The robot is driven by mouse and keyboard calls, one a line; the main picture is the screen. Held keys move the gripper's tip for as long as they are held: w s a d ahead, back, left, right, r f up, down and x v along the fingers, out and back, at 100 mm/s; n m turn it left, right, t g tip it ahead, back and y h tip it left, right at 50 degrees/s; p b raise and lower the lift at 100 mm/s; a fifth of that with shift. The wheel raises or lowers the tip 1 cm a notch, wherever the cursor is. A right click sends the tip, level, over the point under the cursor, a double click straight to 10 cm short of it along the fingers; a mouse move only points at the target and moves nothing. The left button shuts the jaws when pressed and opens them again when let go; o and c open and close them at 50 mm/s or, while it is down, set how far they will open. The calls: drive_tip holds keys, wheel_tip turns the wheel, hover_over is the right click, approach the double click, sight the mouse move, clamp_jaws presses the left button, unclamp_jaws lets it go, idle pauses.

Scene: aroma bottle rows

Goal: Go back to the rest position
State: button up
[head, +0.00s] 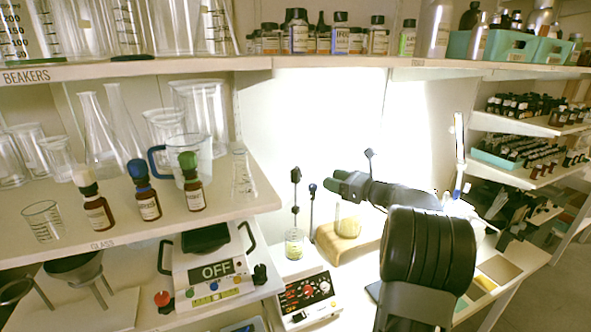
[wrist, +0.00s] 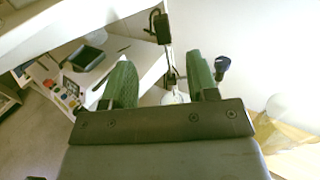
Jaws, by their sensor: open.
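My gripper (head: 340,181) is held in mid-air in front of the bright back wall, right of the left shelf's end. Its two green fingers also show in the wrist view (wrist: 163,80), spread apart with nothing held between them. Three brown dropper bottles stand upright in a row on the left shelf: one with a white cap (head: 97,211), one with a blue cap (head: 148,201) and one with a green cap (head: 193,190). My gripper is well to the right of them, touching none.
Glassware crowds the left shelf (head: 240,207). An upper shelf (head: 330,62) runs overhead. Bottle racks (head: 505,177) stand right.

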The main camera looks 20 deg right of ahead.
drive_tip(key=s+a+f+n+g+h, duration=0.2)
drive_tip(key=s+a+f+n+g, duration=0.2)
drive_tip(key=f+n, duration=0.2)
drive_tip(key=s+a+f+n+g+h, duration=0.1)
drive_tip(key=s+a+f+n+g, duration=0.35)
drive_tip(key=f+n, duration=0.2)
drive_tip(key=s+a+r+n+g+h, duration=0.1)
drive_tip(key=s+a+n+g+h, duration=0.1)
drive_tip(key=s+a+n+h, duration=0.5)
drive_tip(key=s+a+n, duration=0.5)
drive_tip(key=s+n, duration=0.4)
drive_tip(key=shift+a+r+n, duration=0.3)
drive_tip(key=shift+a+n, duration=0.05)
drive_tip(key=shift+a, duration=0.05)
drive_tip(key=shift+c, duration=0.2)
